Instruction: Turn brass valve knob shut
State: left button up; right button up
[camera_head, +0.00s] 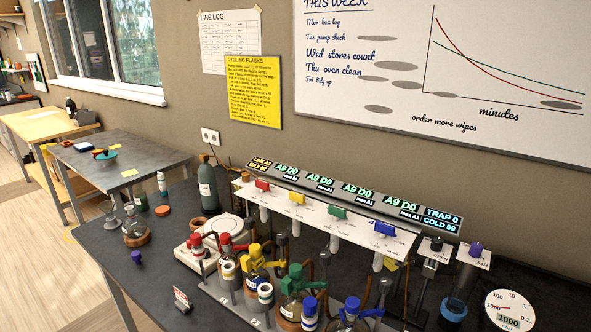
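A small brass-coloured part (245,176) shows at the left end of the white manifold (330,222), beside the lit LINE/GAS display; it may be the brass valve knob, but it is too small to tell how it is turned. The manifold carries red (262,185), yellow (297,198), green (337,212) and blue (384,228) handles. Neither of my grippers shows in the head view.
Several flasks with coloured caps, such as a yellow one (256,264), stand below the manifold. A grey-green bottle (208,187) and a round-bottom flask (135,232) stand left on the dark bench (105,262). A round gauge (509,311) is at right.

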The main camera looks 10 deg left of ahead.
aim_at(246, 179)
jog(key=i+j+z, duration=0.1)
jog(key=j+z, duration=0.8)
jog(key=j, duration=0.1)
